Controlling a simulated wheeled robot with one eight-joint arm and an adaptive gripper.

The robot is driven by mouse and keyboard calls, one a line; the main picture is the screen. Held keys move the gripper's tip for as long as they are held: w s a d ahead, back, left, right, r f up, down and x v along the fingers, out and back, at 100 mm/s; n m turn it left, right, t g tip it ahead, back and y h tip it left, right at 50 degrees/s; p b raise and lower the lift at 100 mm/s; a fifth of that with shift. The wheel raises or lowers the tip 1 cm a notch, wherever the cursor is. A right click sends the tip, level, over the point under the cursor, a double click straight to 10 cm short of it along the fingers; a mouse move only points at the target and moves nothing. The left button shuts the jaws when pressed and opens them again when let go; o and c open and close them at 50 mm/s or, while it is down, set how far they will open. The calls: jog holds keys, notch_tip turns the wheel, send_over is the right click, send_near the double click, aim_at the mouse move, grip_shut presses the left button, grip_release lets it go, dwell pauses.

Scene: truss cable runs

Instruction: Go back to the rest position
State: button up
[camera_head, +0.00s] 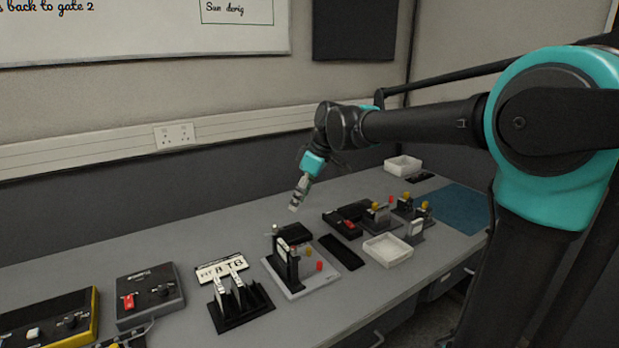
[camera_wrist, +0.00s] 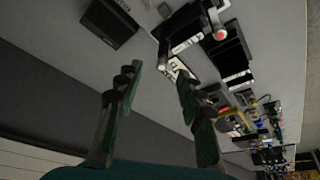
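My gripper (camera_head: 295,203) hangs in the air above the back of the grey bench (camera_head: 215,238), pointing down and slightly left in the head view. In the wrist view my gripper (camera_wrist: 152,84) has its two dark fingers apart, with nothing between them. The gap shows bench surface. No object touches the fingers.
A grey board with red and yellow parts (camera_head: 306,279), a black rack (camera_head: 242,306) and a dark switch box (camera_head: 149,294) stand along the bench. A white tray (camera_head: 388,250) and a blue mat (camera_head: 455,208) lie further right. The wall runs behind.

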jog(key=s+d+f+m+t+h, duration=0.1)
jog(key=s+d+f+m, duration=0.6)
jog(key=d, duration=0.7)
jog(key=s+d+f+m+t+h, duration=0.2)
jog(key=s+d+f+m+h, duration=0.1)
jog(key=s+d+f+m, duration=0.4)
jog(key=s+d+f, duration=0.3)
jog(key=d+f, duration=0.4)
jog(key=f, duration=0.1)
jog(key=shift+s+d+f+m, duration=0.25)
jog(key=shift+s+f+m, duration=0.05)
jog(key=shift+s+m, duration=0.1)
